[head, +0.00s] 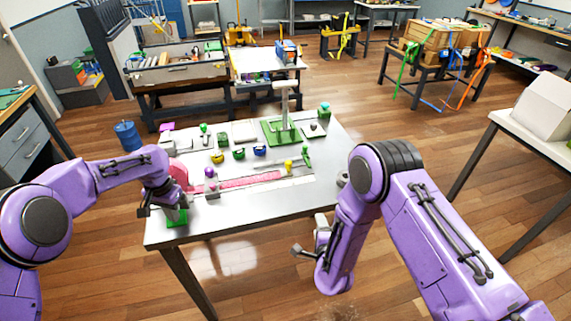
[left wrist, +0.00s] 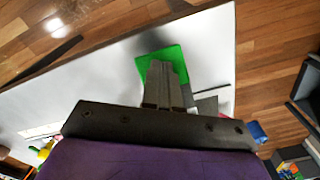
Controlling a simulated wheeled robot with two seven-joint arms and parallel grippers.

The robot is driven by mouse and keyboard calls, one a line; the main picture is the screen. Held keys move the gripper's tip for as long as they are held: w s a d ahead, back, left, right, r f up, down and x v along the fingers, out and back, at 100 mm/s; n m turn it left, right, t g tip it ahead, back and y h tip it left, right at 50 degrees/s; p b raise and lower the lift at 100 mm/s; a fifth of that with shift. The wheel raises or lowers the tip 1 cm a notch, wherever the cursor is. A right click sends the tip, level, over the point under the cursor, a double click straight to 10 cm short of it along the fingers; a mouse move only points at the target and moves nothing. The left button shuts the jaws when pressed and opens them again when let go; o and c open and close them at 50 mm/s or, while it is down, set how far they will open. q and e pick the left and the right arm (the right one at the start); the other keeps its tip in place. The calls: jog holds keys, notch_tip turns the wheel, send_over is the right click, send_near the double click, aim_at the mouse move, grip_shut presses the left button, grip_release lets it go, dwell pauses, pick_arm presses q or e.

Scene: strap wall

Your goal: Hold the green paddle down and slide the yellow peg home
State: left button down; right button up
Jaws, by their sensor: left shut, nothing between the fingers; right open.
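The green paddle (head: 177,217) is at the near left corner of the metal table. My left gripper (head: 174,204) is shut and empty, pointing down at it and covering part of it. In the left wrist view the green paddle (left wrist: 152,64) shows flat beyond the closed fingers (left wrist: 165,72); whether they touch it I cannot tell. A small yellow piece, probably the yellow peg (head: 289,165), stands near the right end of the pink strap. My right gripper (head: 308,250) is open and empty, low in front of the table's right side, away from the peg.
The pink strap (head: 245,184) runs across the table (head: 240,212), with a post topped by a purple knob (head: 209,173) near its left part. Several small coloured holders and a green stand (head: 281,132) are behind it. A side table with a white box (head: 545,103) is at right.

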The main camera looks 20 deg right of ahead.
aim_at(289, 165)
jog(key=w+a+r+m+t, duration=0.1)
jog(key=w+r+m, duration=0.2)
jog(key=w+a+r+m+t, duration=0.1)
jog(key=w+r+m+t, duration=0.1)
jog(key=w+r, duration=0.1)
jog(key=w+a+r+m+t+h, duration=0.1)
jog(key=w+r+m, duration=0.2)
jog(key=w, duration=0.1)
jog(key=shift+w+r+m+t, duration=0.1)
jog(key=shift+r+m+t, duration=0.2)
jog(key=w+f+m, duration=0.1)
jog(key=m, duration=0.1)
jog(key=w+a+f+m, duration=0.1)
jog(key=m, duration=0.2)
jog(key=w+f+m+y, duration=0.1)
jog(key=m, duration=0.1)
jog(key=shift+w+a+f, duration=0.1)
jog(key=shift+a+f, duration=0.15)
jog(key=shift+f, duration=0.1)
jog(key=shift+w+f+m, duration=0.1)
jog(key=shift+w+m, duration=0.1)
jog(key=shift+m, duration=0.2)
jog(key=w, duration=0.4)
jog(key=w+d, duration=0.1)
jog(key=w, duration=0.6)
jog(key=shift+w+d, duration=0.3)
jog(key=shift+d, duration=0.05)
